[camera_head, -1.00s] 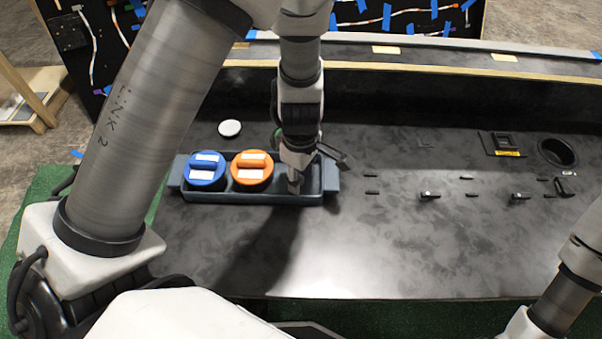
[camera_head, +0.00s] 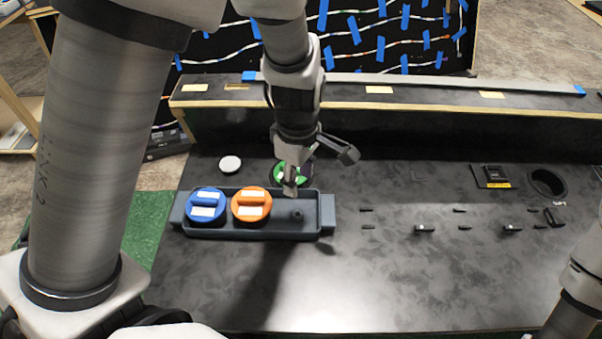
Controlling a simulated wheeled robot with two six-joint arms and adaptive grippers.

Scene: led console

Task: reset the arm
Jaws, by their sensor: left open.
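My left gripper (camera_head: 318,171) is open, with its fingers spread wide above the back edge of the grey tray (camera_head: 262,236). I see nothing between its fingers. A blue round knob (camera_head: 207,203) and an orange round knob (camera_head: 251,204) sit in the tray to the left of the gripper. The tray's right part is empty except for a small dark peg (camera_head: 297,215). A green round object (camera_head: 277,172) lies behind the tray, partly hidden by the gripper. My right arm shows at the lower right, but its gripper is out of view.
The black console top has several small dark switches (camera_head: 425,228) and a round hole (camera_head: 547,182) at right. A white disc (camera_head: 230,164) lies behind the tray. A raised ledge (camera_head: 420,97) runs along the back. The console's front middle is clear.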

